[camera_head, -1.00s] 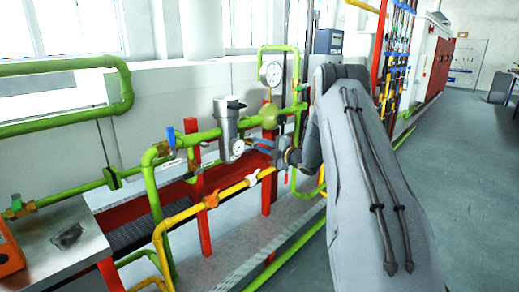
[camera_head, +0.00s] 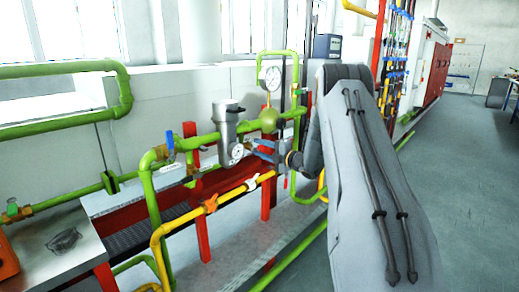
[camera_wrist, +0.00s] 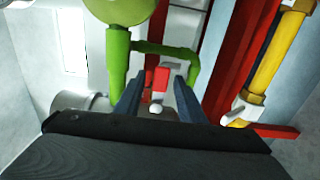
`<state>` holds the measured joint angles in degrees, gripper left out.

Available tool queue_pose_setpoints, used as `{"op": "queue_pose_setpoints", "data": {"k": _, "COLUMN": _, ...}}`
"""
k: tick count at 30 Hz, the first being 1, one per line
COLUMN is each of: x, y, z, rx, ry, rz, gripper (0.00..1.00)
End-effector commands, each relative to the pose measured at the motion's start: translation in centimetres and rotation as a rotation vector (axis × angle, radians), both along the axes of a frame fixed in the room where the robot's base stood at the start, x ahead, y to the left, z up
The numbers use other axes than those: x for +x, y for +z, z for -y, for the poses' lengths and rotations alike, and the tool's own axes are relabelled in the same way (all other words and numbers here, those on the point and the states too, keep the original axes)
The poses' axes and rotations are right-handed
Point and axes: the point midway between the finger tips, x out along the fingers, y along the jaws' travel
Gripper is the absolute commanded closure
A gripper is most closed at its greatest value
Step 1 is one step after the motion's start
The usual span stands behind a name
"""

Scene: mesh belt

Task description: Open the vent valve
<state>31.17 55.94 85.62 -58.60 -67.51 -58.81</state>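My gripper (camera_head: 262,149) reaches left from my arm, in front of the green pipework and just right of the gauge on the grey cylinder. In the wrist view its two dark fingers (camera_wrist: 157,88) stand apart. A small red handle (camera_wrist: 161,77) shows between the fingertips, close to a thin green pipe (camera_wrist: 165,50). A whitish round knob (camera_wrist: 156,108) lies between the fingers nearer the palm. I see no contact of both fingers on the handle. Which valve is the vent valve is not marked.
A yellow pipe (camera_head: 230,194) with a white handle (camera_head: 252,183) runs below. It also shows at right in the wrist view (camera_wrist: 268,62). Red posts (camera_head: 203,235) and a green round regulator (camera_head: 269,118) are close by. The floor at right (camera_head: 465,190) is clear.

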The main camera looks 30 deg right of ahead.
Motion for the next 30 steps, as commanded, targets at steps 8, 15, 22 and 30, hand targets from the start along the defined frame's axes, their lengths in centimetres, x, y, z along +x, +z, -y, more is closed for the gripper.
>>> {"op": "queue_pose_setpoints", "data": {"k": 8, "x": -4.2, "y": 0.0, "z": 1.7, "rx": 0.000, "ry": -0.003, "rz": 0.001, "gripper": 0.64}}
{"op": "queue_pose_setpoints", "data": {"k": 15, "x": -6.4, "y": 0.1, "z": 2.6, "rx": -0.001, "ry": -0.002, "rz": 0.001, "gripper": 0.64}}
{"op": "queue_pose_setpoints", "data": {"k": 22, "x": -6.6, "y": 0.1, "z": 2.6, "rx": -0.001, "ry": -0.001, "rz": 0.001, "gripper": 0.64}}
{"op": "queue_pose_setpoints", "data": {"k": 30, "x": -6.6, "y": 0.0, "z": 2.6, "rx": -0.001, "ry": -0.001, "rz": 0.001, "gripper": 0.64}}
